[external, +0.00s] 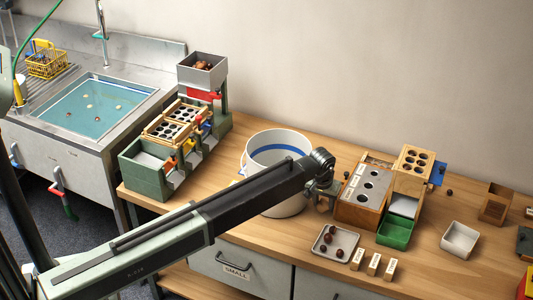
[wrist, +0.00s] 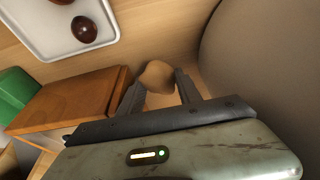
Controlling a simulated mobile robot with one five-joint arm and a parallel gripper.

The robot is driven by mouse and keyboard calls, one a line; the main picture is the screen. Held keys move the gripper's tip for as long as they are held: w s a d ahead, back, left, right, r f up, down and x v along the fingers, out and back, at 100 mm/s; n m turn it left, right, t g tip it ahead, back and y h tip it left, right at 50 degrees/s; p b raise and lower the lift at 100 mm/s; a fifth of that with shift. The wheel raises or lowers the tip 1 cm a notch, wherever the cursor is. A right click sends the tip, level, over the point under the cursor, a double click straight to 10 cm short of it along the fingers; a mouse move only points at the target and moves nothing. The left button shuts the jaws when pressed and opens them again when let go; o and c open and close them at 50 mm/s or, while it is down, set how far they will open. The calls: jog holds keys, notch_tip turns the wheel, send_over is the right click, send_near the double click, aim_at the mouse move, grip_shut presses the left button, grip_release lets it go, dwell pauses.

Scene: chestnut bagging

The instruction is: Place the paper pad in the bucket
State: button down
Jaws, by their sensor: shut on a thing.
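The white bucket (external: 290,207) stands on the wooden bench, its mouth open and a blue band showing inside. Its curved outer wall (wrist: 265,60) fills the right of the wrist view. My gripper (external: 324,201) is low beside the bucket's right side, outside it, between the bucket and the wooden sorting box. In the wrist view my gripper (wrist: 160,78) is shut on a small tan, rounded piece, which looks like the paper pad (wrist: 157,76). The pad cannot be made out in the external view.
The wooden sorting box (external: 357,212) stands close on the right. A tray of chestnuts (external: 347,238), small labelled blocks (external: 373,264) and a green bin (external: 394,232) lie in front. A green sorting rack (external: 143,182) stands left of the bucket. My arm crosses over the bucket's front.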

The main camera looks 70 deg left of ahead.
aim_at(324, 202)
notch_tip(324, 202, up, 18)
jog(key=s+d+m+h+p, duration=0.15)
jog(key=m+p, duration=0.65)
jog(key=p, duration=0.9)
jog(key=s+a+r+m+h+p, duration=0.2)
jog(key=s+a+r+m+p, duration=0.45)
jog(key=a+r+p, duration=0.3)
jog(key=shift+n+t, duration=0.4)
jog(key=shift+n, duration=0.05)
jog(key=f+b, duration=1.8)
jog(key=f, duration=0.1)
jog(key=s+f+b, duration=0.1)
jog(key=f+b, duration=0.8)
jog(key=b, duration=0.1)
jog(key=shift+d+f, duration=0.1)
jog(key=shift+f, duration=0.05)
jog(key=shift+r, duration=0.3)
jog(key=shift+f, duration=0.2)
jog(key=c, duration=0.8)
grip_release()
